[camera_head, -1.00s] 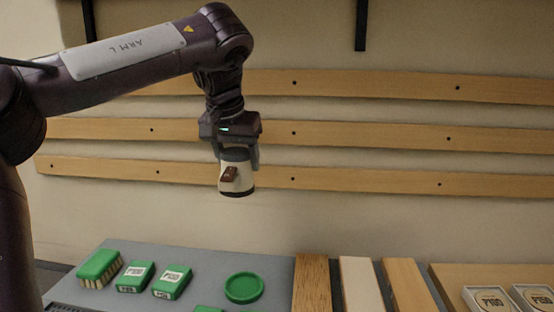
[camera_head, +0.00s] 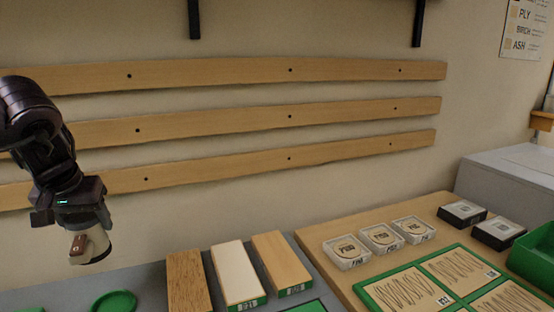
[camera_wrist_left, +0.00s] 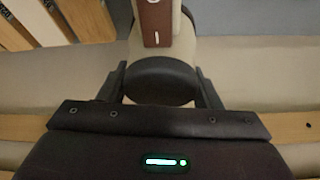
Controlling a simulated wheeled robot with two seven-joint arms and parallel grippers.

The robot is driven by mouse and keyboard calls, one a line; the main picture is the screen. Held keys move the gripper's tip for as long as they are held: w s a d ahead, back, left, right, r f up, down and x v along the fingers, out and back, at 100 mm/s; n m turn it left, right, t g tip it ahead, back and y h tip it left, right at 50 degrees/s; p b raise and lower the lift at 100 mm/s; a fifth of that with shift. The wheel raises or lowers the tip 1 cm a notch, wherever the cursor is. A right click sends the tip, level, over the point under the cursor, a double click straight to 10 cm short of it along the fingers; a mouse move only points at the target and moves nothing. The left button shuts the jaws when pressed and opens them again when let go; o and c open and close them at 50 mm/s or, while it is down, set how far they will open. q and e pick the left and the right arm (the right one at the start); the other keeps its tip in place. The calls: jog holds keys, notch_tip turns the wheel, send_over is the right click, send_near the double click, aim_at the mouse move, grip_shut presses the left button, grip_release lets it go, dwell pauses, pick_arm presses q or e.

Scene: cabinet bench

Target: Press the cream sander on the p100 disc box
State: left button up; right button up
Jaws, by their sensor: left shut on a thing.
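The cream sander (camera_head: 96,246), with a brown side piece and dark ends, hangs in the air at the left of the head view. My left gripper (camera_head: 80,222) is shut on its top and holds it slightly tilted. In the left wrist view the sander (camera_wrist_left: 185,50) sits between the two fingers. Three white disc boxes (camera_head: 346,253), (camera_head: 381,238), (camera_head: 413,230) stand in a slanting row on the wooden board to the right, far from the sander. Their labels are too small to read surely, so I cannot tell which is p100. My right gripper is not in view.
Three wood blocks (camera_head: 241,272) lie between the sander and the boxes. A green round dish (camera_head: 114,302) is below the sander. Two dark boxes (camera_head: 462,213), green-framed sheets (camera_head: 405,291) and a green bin (camera_head: 534,256) are at the right. The air above is clear.

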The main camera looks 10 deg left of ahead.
pick_arm(q)
notch_tip(320, 180, down, 16)
jog(key=shift+r+p, duration=0.1)
jog(key=shift+p, duration=0.3)
dwell(0.4)
